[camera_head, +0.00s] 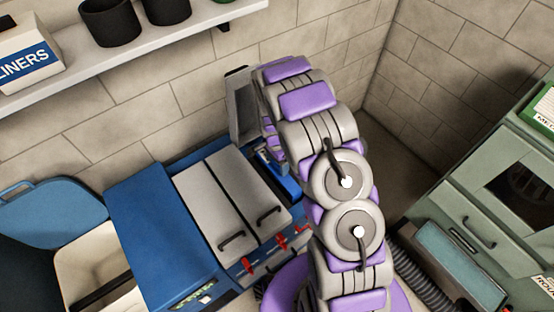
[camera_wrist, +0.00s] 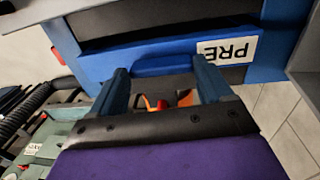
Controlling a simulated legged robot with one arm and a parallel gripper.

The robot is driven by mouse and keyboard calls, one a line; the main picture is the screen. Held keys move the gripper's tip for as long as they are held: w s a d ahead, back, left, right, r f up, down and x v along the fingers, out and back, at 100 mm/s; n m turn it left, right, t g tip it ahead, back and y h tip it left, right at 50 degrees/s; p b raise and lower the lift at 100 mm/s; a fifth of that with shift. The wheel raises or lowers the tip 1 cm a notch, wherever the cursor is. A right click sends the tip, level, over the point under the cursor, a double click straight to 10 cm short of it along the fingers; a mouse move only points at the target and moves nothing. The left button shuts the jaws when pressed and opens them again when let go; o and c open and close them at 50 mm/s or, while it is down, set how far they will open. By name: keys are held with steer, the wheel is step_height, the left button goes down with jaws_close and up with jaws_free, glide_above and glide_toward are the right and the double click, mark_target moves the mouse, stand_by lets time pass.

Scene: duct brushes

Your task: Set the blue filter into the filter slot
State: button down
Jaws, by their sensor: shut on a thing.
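My gripper (camera_wrist: 163,74) has its two blue fingers on either side of a blue bar, which looks like part of the blue filter (camera_wrist: 165,64). Dark material shows behind it inside a blue frame, and a white label reading "PRE" is at its right. In the head view my arm hides most of the gripper. A bright blue piece (camera_head: 286,184) shows below it, at the right end of the blue unit (camera_head: 150,220), where a grey lid (camera_head: 241,105) stands raised. The filter slot is mostly hidden. I cannot tell how far the filter sits in it.
Two closed grey lids with black handles (camera_head: 237,240) and red latches (camera_head: 282,243) lie left of my arm. An open blue-lidded bin (camera_head: 85,265) is at left. A green cabinet (camera_head: 490,200) and dark ribbed hose (camera_head: 425,275) are at right. A shelf (camera_head: 150,50) runs above.

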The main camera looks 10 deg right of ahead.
steer(key=shift+f, duration=1.45)
jaws_free()
step_height(320, 180, up, 22)
steer(key=w+p, duration=0.1)
steer(key=p, duration=0.2)
steer(key=shift+w+a, duration=0.15)
steer(key=shift+a, duration=0.2)
